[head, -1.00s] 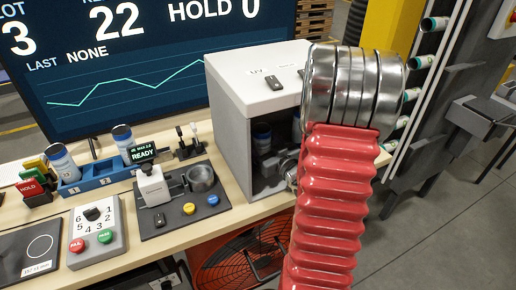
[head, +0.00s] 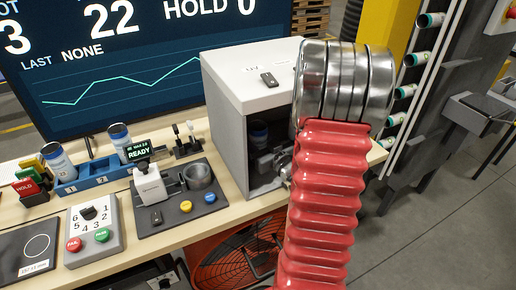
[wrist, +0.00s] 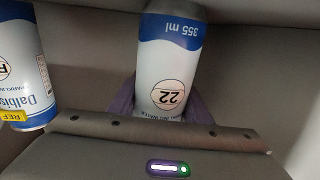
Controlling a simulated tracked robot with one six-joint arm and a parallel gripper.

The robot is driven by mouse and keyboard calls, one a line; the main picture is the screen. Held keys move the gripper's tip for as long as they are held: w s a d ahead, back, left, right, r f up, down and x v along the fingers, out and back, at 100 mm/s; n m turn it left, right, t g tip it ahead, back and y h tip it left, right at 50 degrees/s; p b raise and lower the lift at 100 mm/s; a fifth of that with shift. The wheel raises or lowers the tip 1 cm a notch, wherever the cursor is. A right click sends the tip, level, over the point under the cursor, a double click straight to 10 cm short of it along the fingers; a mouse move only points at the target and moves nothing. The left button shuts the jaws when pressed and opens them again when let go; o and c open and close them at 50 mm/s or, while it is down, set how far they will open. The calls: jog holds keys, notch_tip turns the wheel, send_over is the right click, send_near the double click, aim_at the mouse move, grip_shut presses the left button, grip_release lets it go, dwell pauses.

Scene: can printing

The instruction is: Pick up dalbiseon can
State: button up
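A white and blue can (wrist: 168,75) marked "22" and "355 ml" is in the middle of the wrist view. Its brand name is not readable. The purple finger pads of my gripper (wrist: 162,108) lie on either side of its lower part in the picture. Whether they press on it is unclear. Another white and blue can (wrist: 24,70), with "Dalbis" and a yellow REF label, is at the left edge of the wrist view. In the head view my gripper reaches into the open grey box, mostly hidden by my red arm.
A blue rack (head: 95,175) holding cans, a fixture with a READY display (head: 139,149) and a button panel (head: 93,232) stand to the left on the bench.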

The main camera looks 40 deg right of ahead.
jog(key=c, duration=0.5)
jog(key=shift+r, duration=0.15)
notch_tip(320, 180, up, 10)
dwell(0.6)
dwell(0.8)
